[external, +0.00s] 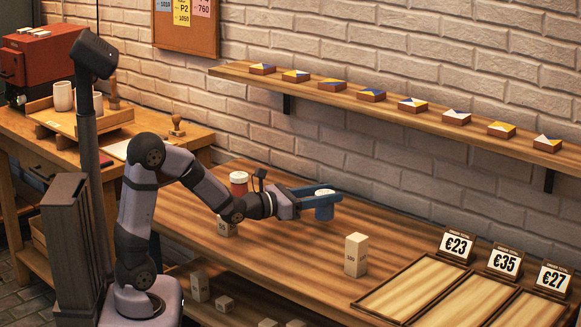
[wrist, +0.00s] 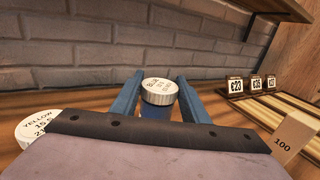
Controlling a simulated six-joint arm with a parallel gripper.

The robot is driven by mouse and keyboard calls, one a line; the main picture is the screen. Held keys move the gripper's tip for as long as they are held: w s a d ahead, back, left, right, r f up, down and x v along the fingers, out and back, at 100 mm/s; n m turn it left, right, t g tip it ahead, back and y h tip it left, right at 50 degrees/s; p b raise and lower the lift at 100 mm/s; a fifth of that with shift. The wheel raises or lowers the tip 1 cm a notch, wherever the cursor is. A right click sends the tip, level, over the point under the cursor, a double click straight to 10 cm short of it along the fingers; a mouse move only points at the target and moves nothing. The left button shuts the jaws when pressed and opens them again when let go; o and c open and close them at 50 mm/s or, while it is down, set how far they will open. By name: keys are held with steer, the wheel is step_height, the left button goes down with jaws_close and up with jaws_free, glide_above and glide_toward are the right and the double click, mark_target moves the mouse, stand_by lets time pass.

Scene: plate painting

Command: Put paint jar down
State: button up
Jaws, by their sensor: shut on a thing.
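My gripper (external: 322,195) has blue fingers and is shut on a paint jar (external: 324,208) with a blue body and a white lid. In the wrist view the held jar (wrist: 160,97) sits upright between the fingers, its lid printed with small text I cannot fully read. In the external view it is over the middle of the wooden table (external: 300,262); I cannot tell whether its base touches the tabletop. A second jar (external: 239,184), red with a white lid, stands behind my forearm.
A block marked 100 (external: 356,255) stands to the right of the held jar. Wooden trays (external: 415,288) with price cards (external: 457,246) lie at the right. A smaller block (external: 224,228) stands beside my forearm. A wall shelf (external: 390,108) holds several painted tiles. The table's middle has free room.

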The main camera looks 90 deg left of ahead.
steer(key=shift+f+b, duration=0.35)
steer(key=shift+f, duration=1.45)
steer(key=shift+f, duration=0.15)
steer(key=o, duration=1.2)
steer(key=shift+o, duration=0.2)
